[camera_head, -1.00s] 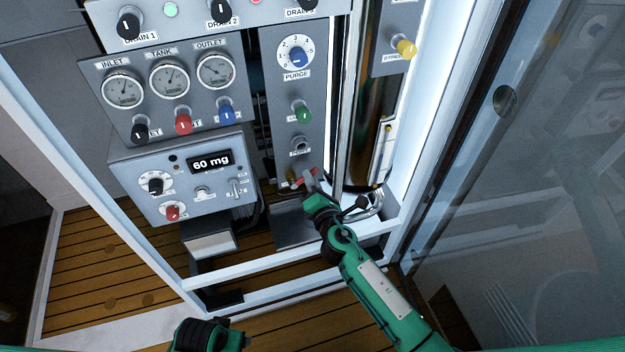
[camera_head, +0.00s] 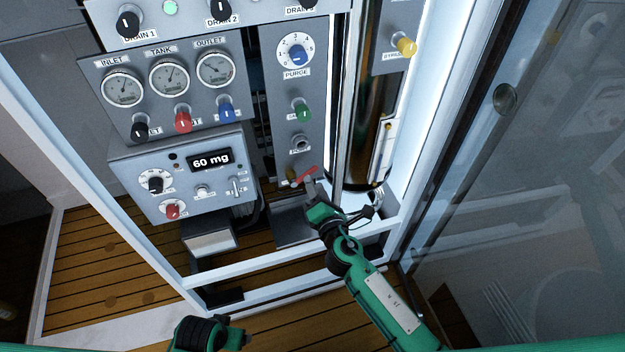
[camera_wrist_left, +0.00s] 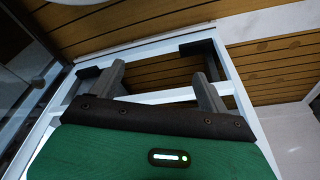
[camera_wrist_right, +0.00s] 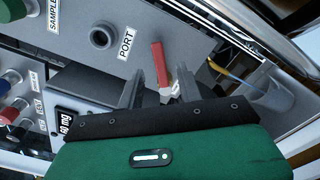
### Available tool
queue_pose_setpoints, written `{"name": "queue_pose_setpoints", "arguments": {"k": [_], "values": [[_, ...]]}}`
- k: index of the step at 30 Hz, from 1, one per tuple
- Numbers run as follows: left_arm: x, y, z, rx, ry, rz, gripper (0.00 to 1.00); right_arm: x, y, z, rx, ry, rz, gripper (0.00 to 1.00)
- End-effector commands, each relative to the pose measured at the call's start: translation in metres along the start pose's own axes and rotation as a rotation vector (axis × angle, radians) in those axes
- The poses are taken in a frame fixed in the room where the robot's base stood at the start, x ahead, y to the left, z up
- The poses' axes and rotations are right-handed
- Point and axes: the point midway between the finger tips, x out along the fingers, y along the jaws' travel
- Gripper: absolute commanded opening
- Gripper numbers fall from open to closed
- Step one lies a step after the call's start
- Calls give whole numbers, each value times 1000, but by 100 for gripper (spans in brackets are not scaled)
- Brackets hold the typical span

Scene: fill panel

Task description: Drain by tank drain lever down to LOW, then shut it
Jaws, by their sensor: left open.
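The tank drain lever, a red handle (camera_head: 304,177), sits on a brass valve low on the grey panel, below the PORT fitting. In the right wrist view the red handle (camera_wrist_right: 160,64) stands just beyond my right gripper (camera_wrist_right: 160,84), whose fingers are apart with no visible contact. In the head view the right gripper (camera_head: 313,187) is just below and right of the handle. A tall dark, golden cylinder (camera_head: 372,110) stands right of the panel; its level and any LOW mark are not readable. My left gripper (camera_wrist_left: 162,80) is open and empty over the frame's lower bars.
A gauge box (camera_head: 170,80) and a box with a "60 mg" display (camera_head: 210,160) are left of the panel. A metal tray (camera_head: 290,222) lies below the lever. A white upright (camera_head: 425,130) and glass door (camera_head: 520,180) bound the right side.

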Motion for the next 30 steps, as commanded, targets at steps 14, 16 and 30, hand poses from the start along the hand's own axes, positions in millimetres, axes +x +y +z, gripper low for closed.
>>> {"name": "queue_pose_setpoints", "arguments": {"k": [14, 16, 30], "values": [[-12, 1, -6, 1, 19, 1, 79, -90, -2, -1, -1, 1, -1, 36], [-14, 1, -5, 1, 17, 1, 79, -97, -2, -1, 0, 2, -1, 36], [-19, 1, -3, 0, 18, 1, 79, -106, 0, 0, -1, 1, 0, 36]]}}
